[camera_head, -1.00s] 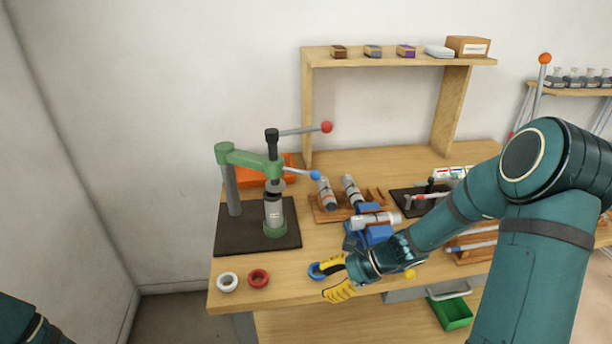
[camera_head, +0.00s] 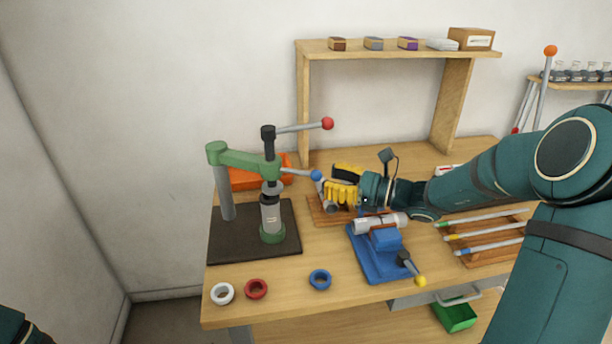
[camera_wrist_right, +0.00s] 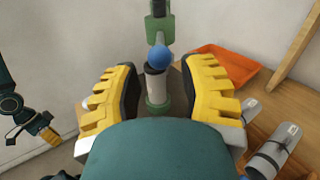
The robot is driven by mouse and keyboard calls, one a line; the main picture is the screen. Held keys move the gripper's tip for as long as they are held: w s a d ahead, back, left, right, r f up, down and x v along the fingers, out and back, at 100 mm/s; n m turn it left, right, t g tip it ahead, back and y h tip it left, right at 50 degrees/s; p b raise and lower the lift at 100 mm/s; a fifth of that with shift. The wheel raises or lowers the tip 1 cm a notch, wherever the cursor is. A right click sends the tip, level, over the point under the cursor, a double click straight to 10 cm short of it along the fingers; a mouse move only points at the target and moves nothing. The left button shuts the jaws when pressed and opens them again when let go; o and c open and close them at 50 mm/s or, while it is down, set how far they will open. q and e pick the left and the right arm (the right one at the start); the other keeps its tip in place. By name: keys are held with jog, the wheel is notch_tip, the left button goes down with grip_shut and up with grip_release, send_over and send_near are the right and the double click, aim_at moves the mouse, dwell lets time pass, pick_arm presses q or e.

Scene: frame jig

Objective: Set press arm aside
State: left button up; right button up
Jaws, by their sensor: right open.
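The green press stands on a dark base plate (camera_head: 228,242) at the left of the bench. Its green press arm (camera_head: 243,160) reaches from the grey post over a cylinder (camera_head: 270,212). A handle with a blue ball (camera_head: 316,175) sticks out from the arm to the right. My right gripper (camera_head: 330,190) is open right beside the blue ball. In the right wrist view the blue ball (camera_wrist_right: 160,57) shows between the spread yellow fingers (camera_wrist_right: 157,78); contact cannot be told. My left gripper (camera_wrist_right: 40,130) shows small at the left of the wrist view, its jaws unclear.
A lever with a red ball (camera_head: 327,123) rises above the press. An orange tray (camera_head: 243,179) lies behind it. A blue vise (camera_head: 383,255) holding a grey-white cylinder stands right of centre. White, red and blue rings (camera_head: 320,279) lie along the front edge. A shelf (camera_head: 380,57) stands behind.

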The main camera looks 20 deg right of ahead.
aim_at(310, 175)
jog(key=x, duration=0.6)
jog(key=shift+w+a+b, duration=0.2)
jog(key=shift+a+b, duration=0.05)
jog(key=shift+b, duration=0.1)
grip_shut()
